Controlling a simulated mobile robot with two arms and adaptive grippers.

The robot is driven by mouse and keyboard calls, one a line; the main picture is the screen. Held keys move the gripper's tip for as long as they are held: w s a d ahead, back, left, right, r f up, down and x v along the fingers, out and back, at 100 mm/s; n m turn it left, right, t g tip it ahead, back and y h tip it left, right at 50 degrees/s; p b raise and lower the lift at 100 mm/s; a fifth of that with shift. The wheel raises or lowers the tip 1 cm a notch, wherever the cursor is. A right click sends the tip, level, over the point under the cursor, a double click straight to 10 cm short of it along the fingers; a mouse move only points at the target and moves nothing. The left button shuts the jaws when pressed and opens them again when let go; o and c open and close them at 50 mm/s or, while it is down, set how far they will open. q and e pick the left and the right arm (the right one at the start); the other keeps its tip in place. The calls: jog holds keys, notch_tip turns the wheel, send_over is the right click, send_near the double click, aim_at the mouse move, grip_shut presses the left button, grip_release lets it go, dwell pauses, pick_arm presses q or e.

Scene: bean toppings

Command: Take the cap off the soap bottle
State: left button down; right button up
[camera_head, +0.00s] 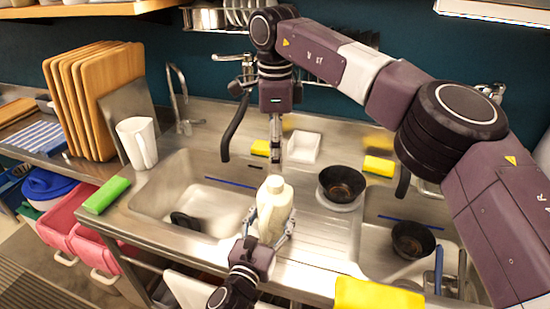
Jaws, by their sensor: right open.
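The soap bottle (269,221) is cream-white and stands upright at the front of the steel counter, between the two sinks. Its white cap (275,184) is on top. My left gripper (269,229) reaches in from the front, with one finger on each side of the bottle's body, and is shut on it. The fingers hide a little of the bottle's lower sides. My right gripper (275,156) points straight down above and behind the cap, open and empty, with a visible gap to the cap. Its fingers are seen edge-on.
The left sink (150,200) holds a dark object (185,221). Dark bowls (341,184) are at the right, one in the right sink. A white container (303,147) and yellow sponges (379,165) lie behind. A white pitcher (138,143) and cutting boards (95,100) stand left.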

aim_at(275, 181)
jog(key=m, duration=1.7)
jog(key=shift+m, duration=0.4)
jog(key=m, duration=1.7)
jog(key=shift+f+m, duration=0.3)
notch_tip(275, 181, down, 7)
jog(key=shift+f, duration=0.2)
jog(key=shift+c, duration=0.4)
